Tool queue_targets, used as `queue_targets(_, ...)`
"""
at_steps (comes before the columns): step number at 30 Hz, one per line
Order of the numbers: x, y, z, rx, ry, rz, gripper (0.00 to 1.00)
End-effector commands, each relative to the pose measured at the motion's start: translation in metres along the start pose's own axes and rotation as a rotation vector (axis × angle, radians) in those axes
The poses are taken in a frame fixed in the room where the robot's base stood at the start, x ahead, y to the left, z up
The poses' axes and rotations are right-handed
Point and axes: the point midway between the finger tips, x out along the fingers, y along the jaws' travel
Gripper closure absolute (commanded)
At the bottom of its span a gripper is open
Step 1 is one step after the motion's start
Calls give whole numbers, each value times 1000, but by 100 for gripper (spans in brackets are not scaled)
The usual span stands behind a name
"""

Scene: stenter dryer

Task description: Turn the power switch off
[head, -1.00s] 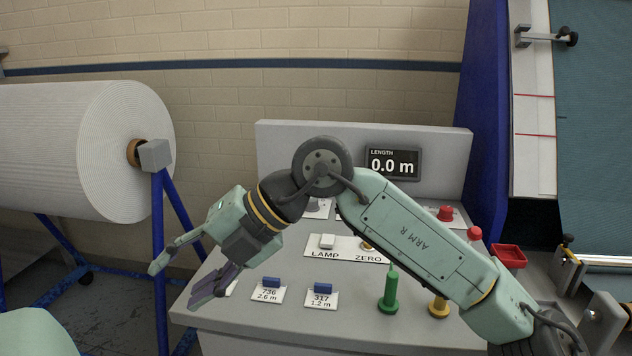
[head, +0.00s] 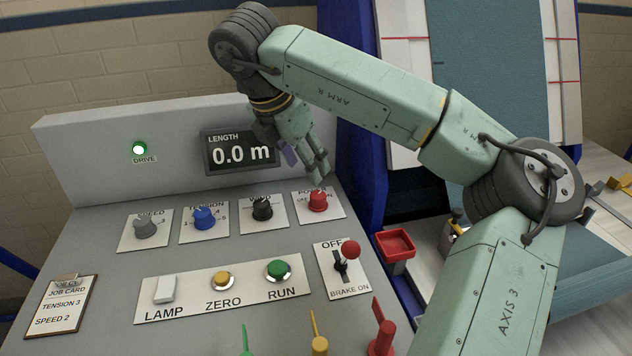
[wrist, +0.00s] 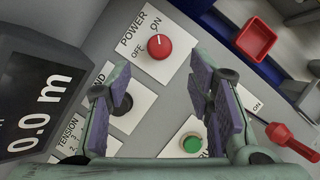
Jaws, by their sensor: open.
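The power switch (head: 317,201) is a red round knob on a white plate at the right end of the knob row; its label is partly covered in the head view. In the wrist view the knob (wrist: 152,45) shows whole, and its white mark appears to point towards ON, with OFF at its lower left. My gripper (head: 306,168) is open and empty, just above the knob with its fingers pointing down. In the wrist view the purple-padded fingertips (wrist: 164,84) are spread apart, and the knob lies beyond the gap between them, with no contact visible.
Speed, blue tension (head: 204,218) and black (head: 262,208) knobs stand left of the power switch. A green run button (head: 279,269) and a red-balled brake lever (head: 350,251) are in front. The length display (head: 240,152) stands behind. A red tray (head: 395,244) is at the right.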

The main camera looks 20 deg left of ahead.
Motion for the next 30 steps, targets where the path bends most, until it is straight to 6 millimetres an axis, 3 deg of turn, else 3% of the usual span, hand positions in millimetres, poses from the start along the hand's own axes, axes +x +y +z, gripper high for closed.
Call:
queue_targets(15,86,1,-2,-4,7,2,52)
queue_targets(21,98,1,-2,-5,4,3,52)
queue_targets(28,98,1,-2,-5,4,3,52)
queue_targets(30,98,1,-2,-5,4,3,56)
